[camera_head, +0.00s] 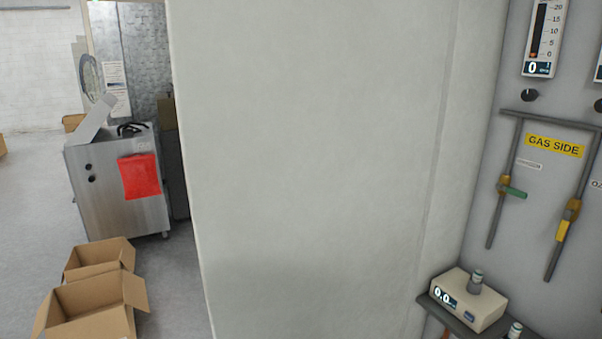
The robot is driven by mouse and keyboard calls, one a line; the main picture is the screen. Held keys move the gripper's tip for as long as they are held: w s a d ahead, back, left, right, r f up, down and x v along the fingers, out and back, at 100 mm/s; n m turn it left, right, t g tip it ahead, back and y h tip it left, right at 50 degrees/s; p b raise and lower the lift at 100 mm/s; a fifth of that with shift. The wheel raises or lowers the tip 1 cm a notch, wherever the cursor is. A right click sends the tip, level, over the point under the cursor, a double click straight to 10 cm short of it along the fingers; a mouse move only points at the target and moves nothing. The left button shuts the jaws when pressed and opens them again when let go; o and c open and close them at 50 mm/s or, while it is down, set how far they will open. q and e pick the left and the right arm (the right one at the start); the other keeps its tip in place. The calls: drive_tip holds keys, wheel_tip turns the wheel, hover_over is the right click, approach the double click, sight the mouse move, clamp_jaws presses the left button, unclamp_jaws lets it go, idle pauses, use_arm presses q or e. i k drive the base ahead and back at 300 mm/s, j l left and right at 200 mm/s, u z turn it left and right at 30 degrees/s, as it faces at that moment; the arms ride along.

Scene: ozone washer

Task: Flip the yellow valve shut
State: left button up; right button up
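The yellow valve handle (562,231) is at the right of the head view, on the right-hand pipe of the gas panel. It hangs below a brass valve body (572,209) and lies roughly along the pipe. A second valve with a green handle (514,192) sits on the left-hand pipe, its handle pointing across the pipe to the right. Neither of my grippers shows in the head view.
A pale wall (320,170) fills the middle. A yellow "GAS SIDE" label (555,145) and a gauge (543,40) are on the panel. A beige meter (468,298) sits on a shelf below. Cardboard boxes (95,308) and a steel cabinet (120,195) stand at left.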

sight(563, 227)
drive_tip(key=z, duration=1.55)
